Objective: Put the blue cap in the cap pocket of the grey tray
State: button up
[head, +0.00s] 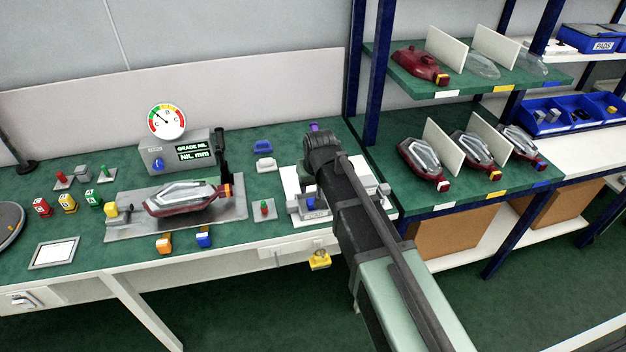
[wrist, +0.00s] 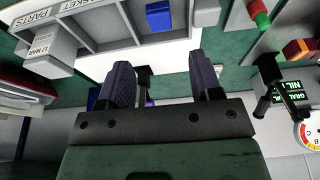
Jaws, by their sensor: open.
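The grey tray (head: 293,207) stands on the bench at the right, partly hidden behind my arm; its front bears a "CAP" label. In the wrist view the tray (wrist: 100,42) has several compartments. A blue block (wrist: 158,15), which looks like the blue cap, sits in one of them; I cannot read that compartment's label. Another blue block (head: 204,237) lies at the front bench edge. My gripper (wrist: 159,65) is open with nothing between its fingers, beside the tray's compartments and apart from the blue block. The head view does not show the fingertips clearly.
A red tail lamp (head: 185,197) lies on a grey plate near a dial gauge (head: 166,121). An orange block (head: 163,243) lies at the front edge. A red-and-green piece (head: 265,208) stands left of the tray. Shelves with lamps (head: 424,163) and blue posts rise at the right.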

jog(key=s+d+r+m+g+p, duration=0.1)
jog(key=s+d+r+m+g, duration=0.1)
jog(key=s+d, duration=1.6)
jog(key=shift+s+d+m+g+h, duration=0.4)
jog(key=shift+s+m+g, duration=0.1)
jog(key=shift+m, duration=0.1)
jog(key=shift+a+r, duration=0.1)
